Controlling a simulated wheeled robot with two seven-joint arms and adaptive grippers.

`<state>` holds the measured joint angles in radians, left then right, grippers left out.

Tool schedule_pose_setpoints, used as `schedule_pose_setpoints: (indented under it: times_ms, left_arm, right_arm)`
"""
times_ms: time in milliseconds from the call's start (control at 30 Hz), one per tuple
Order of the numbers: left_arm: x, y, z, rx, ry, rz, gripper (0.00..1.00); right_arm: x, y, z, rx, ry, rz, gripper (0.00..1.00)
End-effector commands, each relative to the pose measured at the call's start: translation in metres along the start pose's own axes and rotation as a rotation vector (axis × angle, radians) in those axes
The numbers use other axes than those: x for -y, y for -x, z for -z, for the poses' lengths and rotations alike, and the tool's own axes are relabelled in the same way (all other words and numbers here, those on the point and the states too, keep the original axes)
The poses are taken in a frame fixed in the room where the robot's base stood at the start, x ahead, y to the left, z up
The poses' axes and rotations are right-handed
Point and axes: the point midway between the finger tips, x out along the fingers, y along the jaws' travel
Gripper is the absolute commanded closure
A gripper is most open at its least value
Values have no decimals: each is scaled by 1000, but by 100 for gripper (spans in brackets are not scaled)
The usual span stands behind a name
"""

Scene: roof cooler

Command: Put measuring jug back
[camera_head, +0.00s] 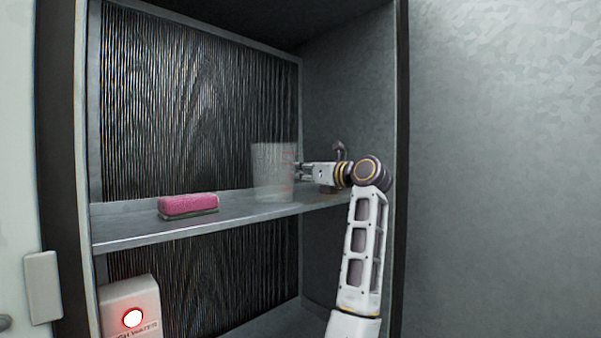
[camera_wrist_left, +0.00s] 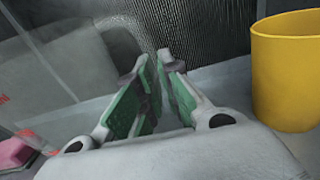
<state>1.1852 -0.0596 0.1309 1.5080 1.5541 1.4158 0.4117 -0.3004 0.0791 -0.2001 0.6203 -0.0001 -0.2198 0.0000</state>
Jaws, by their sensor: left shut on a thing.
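The measuring jug (camera_head: 272,172) is clear with faint red marks. It appears upright at the shelf, right of the pink sponge; I cannot tell whether its base touches the shelf. My left gripper (camera_head: 300,170) is at the jug's right side, shut on it. In the left wrist view my gripper's green-padded fingers (camera_wrist_left: 152,88) are close together. The clear jug (camera_wrist_left: 62,62) fills the left of that view, and the exact part held is hard to make out. My right gripper is out of view.
The pink sponge (camera_head: 188,205) lies on the shelf (camera_head: 150,232) to the left. A yellow cup (camera_wrist_left: 288,75) stands close right of my fingers in the wrist view. A white box (camera_head: 130,300) with a red-glowing light is below. The cabinet's right wall (camera_head: 350,95) is near my arm.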

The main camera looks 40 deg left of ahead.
Motion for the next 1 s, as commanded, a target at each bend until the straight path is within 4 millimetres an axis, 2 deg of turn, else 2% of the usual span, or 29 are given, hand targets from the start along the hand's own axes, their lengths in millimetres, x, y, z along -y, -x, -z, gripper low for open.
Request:
schedule_pose_setpoints:
  times_ms: [400, 433, 600, 1000]
  left_arm:
    - [0, 0, 3, 1, 0, 0, 100]
    - [0, 0, 3, 0, 0, 0, 91]
    - [0, 0, 3, 0, 0, 0, 71]
    - [0, 0, 2, 0, 0, 0, 71]
  right_arm:
    - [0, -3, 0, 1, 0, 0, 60]
    - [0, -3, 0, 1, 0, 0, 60]
    - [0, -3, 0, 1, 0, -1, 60]
    - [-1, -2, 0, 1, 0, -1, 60]
